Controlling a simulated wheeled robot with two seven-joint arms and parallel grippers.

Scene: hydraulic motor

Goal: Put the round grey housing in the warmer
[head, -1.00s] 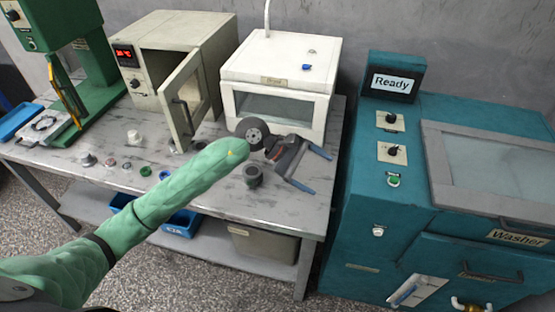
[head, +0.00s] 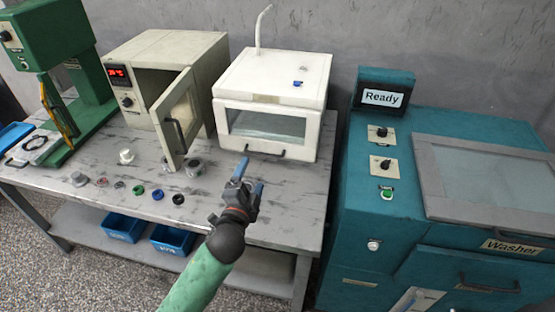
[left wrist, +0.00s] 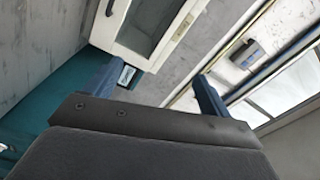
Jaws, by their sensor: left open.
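The warmer seems to be the beige oven (head: 165,55) with a red display, at the back left of the bench; its door (head: 180,115) stands open. A round grey part (head: 193,168) sits on the bench in front of that door. A darker grey round part seen earlier is hidden behind my gripper now, so I cannot tell which is the housing. My left gripper (head: 250,179) is open over the bench in front of the white box, right of the grey part. In the left wrist view its blue fingers (left wrist: 155,82) are apart with nothing between them. My right gripper is out of view.
A white box (head: 270,90) with a window stands right of the oven. Several small parts, including a green ring (head: 138,189) and a blue ring (head: 157,194), line the bench front. A green press (head: 50,45) stands left, a teal washer (head: 450,190) right.

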